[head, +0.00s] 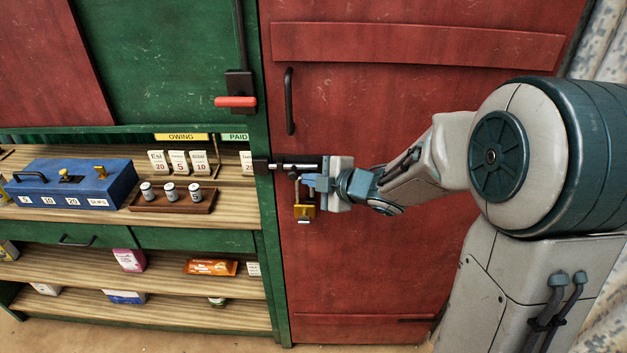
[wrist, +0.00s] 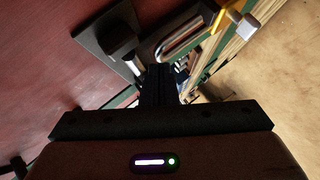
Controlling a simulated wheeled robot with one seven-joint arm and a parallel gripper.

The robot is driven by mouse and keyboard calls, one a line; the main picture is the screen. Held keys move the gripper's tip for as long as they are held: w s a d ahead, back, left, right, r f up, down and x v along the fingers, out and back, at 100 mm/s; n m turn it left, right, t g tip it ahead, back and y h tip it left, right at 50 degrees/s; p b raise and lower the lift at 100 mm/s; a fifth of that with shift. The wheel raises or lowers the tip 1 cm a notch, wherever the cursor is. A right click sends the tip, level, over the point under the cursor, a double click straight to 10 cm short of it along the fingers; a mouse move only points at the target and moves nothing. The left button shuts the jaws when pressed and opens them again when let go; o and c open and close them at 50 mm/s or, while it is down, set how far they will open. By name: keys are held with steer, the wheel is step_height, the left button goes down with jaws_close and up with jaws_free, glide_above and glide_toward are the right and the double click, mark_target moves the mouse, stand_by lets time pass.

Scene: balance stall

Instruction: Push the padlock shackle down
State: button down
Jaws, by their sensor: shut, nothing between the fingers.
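The brass padlock (head: 304,212) hangs below the bolt on the red door in the head view. My gripper (head: 308,183) is right at it, just above its body, and covers part of the shackle. In the wrist view the padlock's yellow body (wrist: 228,12) shows at the top edge, partly cut off. A bright metal loop, which looks like the shackle (wrist: 180,37), lies just beyond my fingertips (wrist: 160,72). The fingers are together and empty. I cannot tell whether they touch the shackle.
The dark door bolt (head: 293,166) runs just above the padlock. A black door handle (head: 289,101) is higher up. To the left, shelves carry a blue cash box (head: 75,183) and a wooden tray (head: 207,204) of small jars. The lower door is clear.

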mark_target(312, 190)
steer(key=shift+w+f, duration=0.1)
stand_by(0.3)
step_height(312, 190, down, 4)
steer(key=b, duration=0.3)
steer(key=shift+r, duration=0.35)
steer(key=shift+s+r, duration=0.2)
steer(key=shift+r, duration=0.05)
steer(key=s+a+p+v, duration=0.1)
steer(key=p+v, duration=0.1)
steer(key=v, duration=1)
steer(key=shift+s+a+r+p, duration=0.25)
steer(key=shift+s+r+p, duration=0.1)
steer(key=shift+s+r, duration=0.1)
